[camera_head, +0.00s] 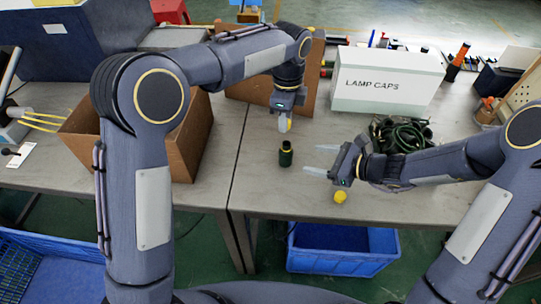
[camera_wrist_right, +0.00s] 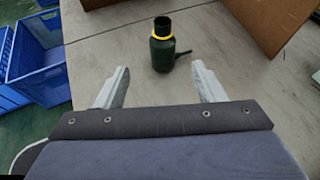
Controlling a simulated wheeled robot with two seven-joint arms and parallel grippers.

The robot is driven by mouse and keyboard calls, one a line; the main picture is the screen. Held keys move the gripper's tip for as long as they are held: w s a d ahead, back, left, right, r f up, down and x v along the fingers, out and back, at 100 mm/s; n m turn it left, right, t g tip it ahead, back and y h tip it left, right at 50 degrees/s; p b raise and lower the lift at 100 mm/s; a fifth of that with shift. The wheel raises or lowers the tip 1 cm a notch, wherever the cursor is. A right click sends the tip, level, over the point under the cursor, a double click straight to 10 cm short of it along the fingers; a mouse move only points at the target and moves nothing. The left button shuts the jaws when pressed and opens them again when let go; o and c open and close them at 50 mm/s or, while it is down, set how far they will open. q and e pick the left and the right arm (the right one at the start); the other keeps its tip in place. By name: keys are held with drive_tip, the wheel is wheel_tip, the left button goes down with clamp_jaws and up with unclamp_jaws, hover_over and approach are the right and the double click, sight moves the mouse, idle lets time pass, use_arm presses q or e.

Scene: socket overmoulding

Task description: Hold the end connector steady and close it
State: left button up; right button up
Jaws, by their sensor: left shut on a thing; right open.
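A dark green end connector (camera_head: 286,154) stands upright on the table, just right of the seam. In the right wrist view the connector (camera_wrist_right: 163,52) has a yellow ring near its top and a thin dark stub to the right. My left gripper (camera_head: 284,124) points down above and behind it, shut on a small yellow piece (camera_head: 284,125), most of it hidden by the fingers. My right gripper (camera_head: 316,160) is open and empty, its fingers pointing left toward the connector but apart from it. A yellow cap (camera_head: 340,197) lies near the table's front edge, below my right gripper.
A white box marked LAMP CAPS (camera_head: 387,80) and a coil of dark green cable (camera_head: 402,134) are behind my right arm. An open cardboard box (camera_head: 190,140) is at left. Blue crates (camera_head: 342,262) stand on the floor. The table around the connector is clear.

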use_arm(q)
drive_tip(key=shift+w+d+f, duration=0.1)
drive_tip(key=shift+d, duration=0.3)
use_arm(e)
drive_tip(key=shift+w+a+f+m, duration=0.15)
drive_tip(key=shift+a+f+m, duration=0.1)
drive_tip(key=shift+f+m, duration=0.15)
drive_tip(key=shift+w+a+f+m, duration=0.2)
drive_tip(key=shift+f+m, duration=0.1)
drive_tip(key=shift+f, duration=0.15)
drive_tip(key=x, duration=1.2)
drive_tip(key=shift+w+r, duration=0.1)
clamp_jaws()
use_arm(q)
hover_over(287, 144)
drive_tip(key=shift+f, duration=2.55)
